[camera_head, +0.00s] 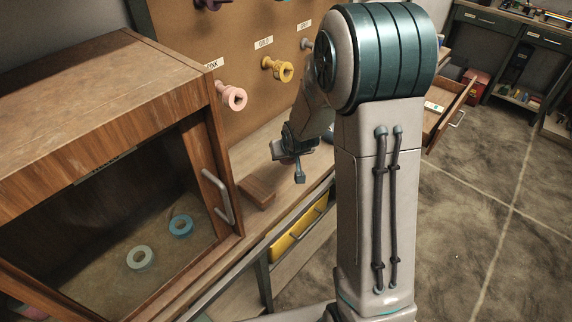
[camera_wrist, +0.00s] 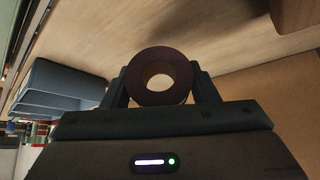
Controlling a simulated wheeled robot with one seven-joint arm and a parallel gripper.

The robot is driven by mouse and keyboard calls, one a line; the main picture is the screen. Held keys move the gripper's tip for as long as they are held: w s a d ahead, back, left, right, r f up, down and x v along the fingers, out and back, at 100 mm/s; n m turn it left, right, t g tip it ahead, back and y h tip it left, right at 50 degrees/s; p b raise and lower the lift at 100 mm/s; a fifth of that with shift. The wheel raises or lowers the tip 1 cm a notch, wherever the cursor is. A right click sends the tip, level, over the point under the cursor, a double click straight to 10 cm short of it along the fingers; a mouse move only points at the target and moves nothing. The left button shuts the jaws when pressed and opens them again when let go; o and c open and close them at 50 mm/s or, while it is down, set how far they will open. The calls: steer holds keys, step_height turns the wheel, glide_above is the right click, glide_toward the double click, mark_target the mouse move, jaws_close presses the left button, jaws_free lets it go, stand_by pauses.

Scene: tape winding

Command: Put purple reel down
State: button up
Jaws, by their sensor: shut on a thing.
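A dark purple reel (camera_wrist: 134,78) sits between the two fingers of my gripper (camera_wrist: 160,88) in the wrist view. My gripper is shut on it, with a finger on each side, and the reel's hole faces the camera. A pale wooden surface lies beyond the reel. I cannot tell whether the reel touches it. In the head view my gripper (camera_head: 290,160) is over the wooden bench (camera_head: 262,157), in front of the pegboard. The held reel cannot be made out there. Another purple piece (camera_head: 208,5) shows on the pegboard at the top edge.
A pink reel (camera_head: 233,96) and a yellow reel (camera_head: 281,70) hang on pegs. A wooden block (camera_head: 257,193) lies on the bench. The cabinet (camera_head: 110,85) at left holds a teal reel (camera_head: 181,226) and a pale green reel (camera_head: 140,257). A blue bin (camera_wrist: 60,82) shows in the wrist view.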

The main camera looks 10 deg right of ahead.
mark_target(286, 163)
steer(key=shift+a+f, duration=0.35)
steer(key=shift+f, duration=1.85)
steer(key=shift+f, duration=0.1)
steer(key=shift+f, duration=0.15)
steer(key=o, duration=1)
steer(key=shift+c, duration=0.2)
